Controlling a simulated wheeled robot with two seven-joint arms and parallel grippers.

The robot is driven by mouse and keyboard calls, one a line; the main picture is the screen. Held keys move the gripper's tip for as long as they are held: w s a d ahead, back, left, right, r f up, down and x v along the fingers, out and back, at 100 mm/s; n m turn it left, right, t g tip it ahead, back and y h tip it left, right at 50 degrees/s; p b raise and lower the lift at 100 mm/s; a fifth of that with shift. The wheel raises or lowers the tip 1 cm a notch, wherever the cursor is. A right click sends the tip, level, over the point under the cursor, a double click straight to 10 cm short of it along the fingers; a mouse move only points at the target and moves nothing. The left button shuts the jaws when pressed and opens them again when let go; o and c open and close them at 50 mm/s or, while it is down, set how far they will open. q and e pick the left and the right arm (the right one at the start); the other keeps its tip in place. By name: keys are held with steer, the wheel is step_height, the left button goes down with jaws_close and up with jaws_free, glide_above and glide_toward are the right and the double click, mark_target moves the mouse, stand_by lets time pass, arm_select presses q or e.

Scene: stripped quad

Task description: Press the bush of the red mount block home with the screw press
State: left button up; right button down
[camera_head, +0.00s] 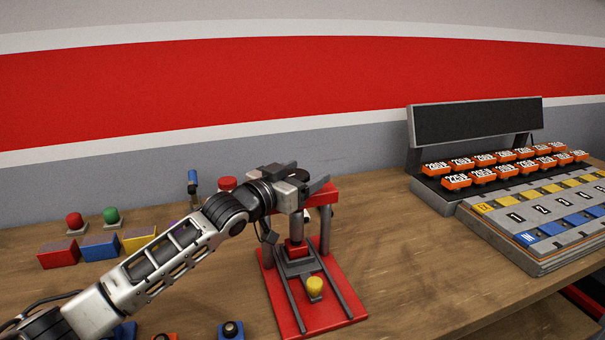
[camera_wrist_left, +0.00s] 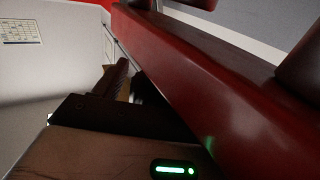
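The screw press stands mid-table, with a red base plate (camera_head: 335,312), two dark uprights and a red crossbeam (camera_head: 326,195). My left gripper (camera_head: 312,186) is at the top of the press, over the crossbeam. The screw handle is largely hidden by it, and I cannot tell whether its fingers are apart or closed. A small red block (camera_head: 296,249) sits under the press screw on a dark plate; it may be the red mount block. Its bush cannot be made out. The left wrist view shows the red crossbeam (camera_wrist_left: 200,75) close up. My right gripper is not in view.
A yellow cylinder (camera_head: 314,286) stands at the press's front. Red, blue and yellow bins (camera_head: 100,247) and red and green knobs (camera_head: 111,215) are at left. A blue block (camera_head: 231,331) is at the front edge. A rack of orange labelled pieces (camera_head: 483,176) stands at right.

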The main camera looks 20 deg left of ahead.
arm_select(q)
steer(key=b+v, duration=0.3)
steer(key=v, duration=1.3)
steer(key=shift+r, duration=0.1)
